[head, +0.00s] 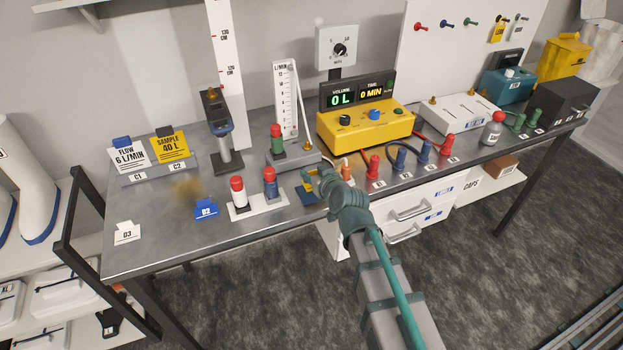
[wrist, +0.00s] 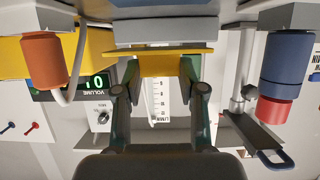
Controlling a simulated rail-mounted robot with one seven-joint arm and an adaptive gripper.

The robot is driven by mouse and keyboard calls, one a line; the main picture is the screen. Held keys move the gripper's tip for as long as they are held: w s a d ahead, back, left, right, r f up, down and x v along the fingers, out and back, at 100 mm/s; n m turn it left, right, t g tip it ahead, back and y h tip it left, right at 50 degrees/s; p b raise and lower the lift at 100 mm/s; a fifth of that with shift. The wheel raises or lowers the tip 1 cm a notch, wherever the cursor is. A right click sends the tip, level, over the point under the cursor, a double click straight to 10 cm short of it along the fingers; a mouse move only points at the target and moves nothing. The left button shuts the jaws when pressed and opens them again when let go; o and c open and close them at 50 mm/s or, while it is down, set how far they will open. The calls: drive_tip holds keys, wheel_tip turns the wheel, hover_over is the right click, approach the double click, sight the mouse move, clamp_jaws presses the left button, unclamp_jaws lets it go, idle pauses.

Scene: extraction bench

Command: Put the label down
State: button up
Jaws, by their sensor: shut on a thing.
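My gripper (head: 312,184) is low over the front of the bench, between a blue post with a red cap (head: 270,183) and an orange plug (head: 346,170). It is shut on a small yellow label (wrist: 165,65), whose wider yellow edge spreads beyond the fingers in the wrist view. The label's text is hidden. A small dark blue patch (head: 306,196) shows under the gripper. I cannot tell whether the label touches the bench. A blue B2 label (head: 206,210) and a white D3 label (head: 127,233) stand to the left.
A white-and-red post (head: 238,195) stands beside the blue one on a white base. A yellow meter box (head: 365,125) is behind; red plugs (head: 373,167) and cables are to the right. Flow and sample cards (head: 170,146) stand at left. Bare bench (head: 160,220) lies between the D3 and B2 labels.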

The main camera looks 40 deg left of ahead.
drive_tip(key=shift+a+f, duration=0.25)
drive_tip(key=shift+f, duration=0.05)
drive_tip(key=shift+f+p, duration=0.7)
drive_tip(key=shift+f, duration=0.85)
drive_tip(key=shift+f+b, duration=0.25)
drive_tip(key=shift+b, duration=0.05)
drive_tip(key=o, duration=0.7)
drive_tip(key=shift+o, duration=0.2)
drive_tip(key=shift+r, duration=0.2)
